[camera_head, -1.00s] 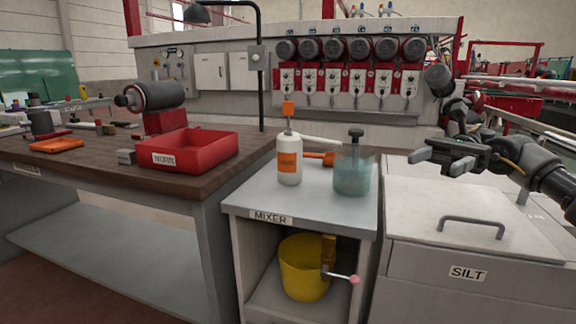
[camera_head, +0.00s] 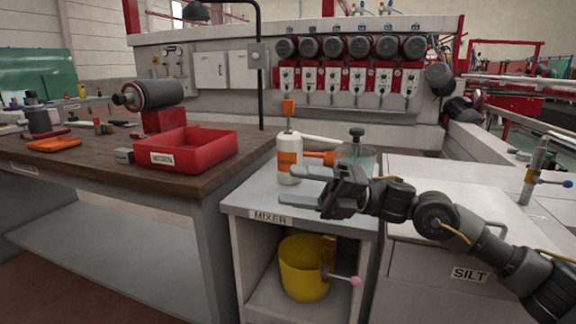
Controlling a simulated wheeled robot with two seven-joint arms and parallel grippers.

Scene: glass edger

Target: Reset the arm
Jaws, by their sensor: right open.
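My right arm comes in from the lower right. Its gripper (camera_head: 312,188) is open and empty, with the fingers pointing left. It shows over the mixer cabinet top (camera_head: 248,197), in front of the white bottle (camera_head: 289,160) with its orange label and orange cap. The arm hides the lower part of the clear jar (camera_head: 366,157) and much of the silt box (camera_head: 410,262). My left gripper is not in view.
A wooden bench (camera_head: 90,168) at left holds a red bin (camera_head: 215,150) and a grinder (camera_head: 155,95). A yellow bucket (camera_head: 300,275) sits in the cabinet's lower opening. A metal post with a blue lever (camera_head: 535,170) stands at right. A motor panel spans the back.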

